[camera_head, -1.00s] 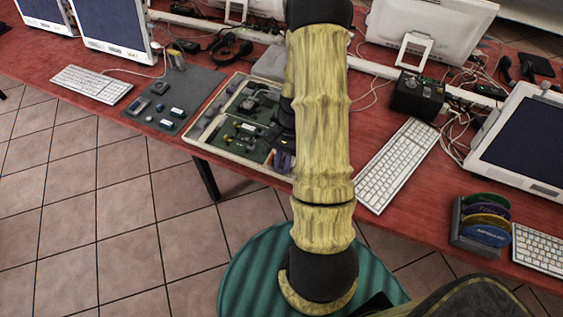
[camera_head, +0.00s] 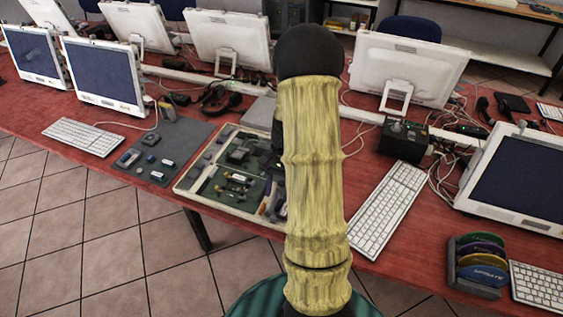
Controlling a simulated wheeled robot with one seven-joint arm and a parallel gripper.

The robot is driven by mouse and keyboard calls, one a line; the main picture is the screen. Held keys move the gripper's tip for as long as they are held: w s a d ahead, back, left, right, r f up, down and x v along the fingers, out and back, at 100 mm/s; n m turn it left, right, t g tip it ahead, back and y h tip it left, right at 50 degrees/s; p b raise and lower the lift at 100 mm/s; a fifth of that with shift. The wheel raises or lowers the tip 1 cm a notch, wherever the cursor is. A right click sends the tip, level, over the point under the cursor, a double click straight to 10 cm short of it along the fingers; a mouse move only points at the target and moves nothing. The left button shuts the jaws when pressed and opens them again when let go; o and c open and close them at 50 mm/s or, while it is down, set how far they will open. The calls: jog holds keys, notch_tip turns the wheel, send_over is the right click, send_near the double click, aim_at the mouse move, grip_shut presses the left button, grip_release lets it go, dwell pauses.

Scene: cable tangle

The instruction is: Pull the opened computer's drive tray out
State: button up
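The opened computer (camera_head: 183,186) lies on the red table left of my arm. It is a shallow pale-rimmed case with a green board and several small parts inside. My yellow-sleeved arm covers its right side. I cannot make out the drive tray for certain; a small purplish part shows at the case's right edge beside my arm. My gripper is hidden behind my arm, so its fingers and anything in them do not show.
A dark mat (camera_head: 190,131) with small parts lies left of the case. A white keyboard (camera_head: 388,209) and a black box (camera_head: 403,139) are right of my arm. A rack of colored discs (camera_head: 480,262) stands front right. Several monitors and loose cables line the back.

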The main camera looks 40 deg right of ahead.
jog(key=v, duration=0.9)
jog(key=s+a+r+n+t+h+p, duration=0.1)
jog(key=s+a+r+n+p, duration=0.1)
jog(key=a, duration=0.4)
jog(key=s+a+r+n+t+h+p, duration=0.1)
jog(key=s+a+r+n+t+p, duration=0.1)
jog(key=s+a+r+n, duration=0.1)
jog(key=s+a+r+n+t+h+p, duration=0.1)
jog(key=s+a+r+n+t+p, duration=0.1)
jog(key=a+n, duration=0.4)
jog(key=a+r+p, duration=0.1)
jog(key=a+r, duration=0.1)
jog(key=a, duration=0.1)
jog(key=shift+s+a+h, duration=0.35)
jog(key=shift+h, duration=0.05)
jog(key=shift+w, duration=0.1)
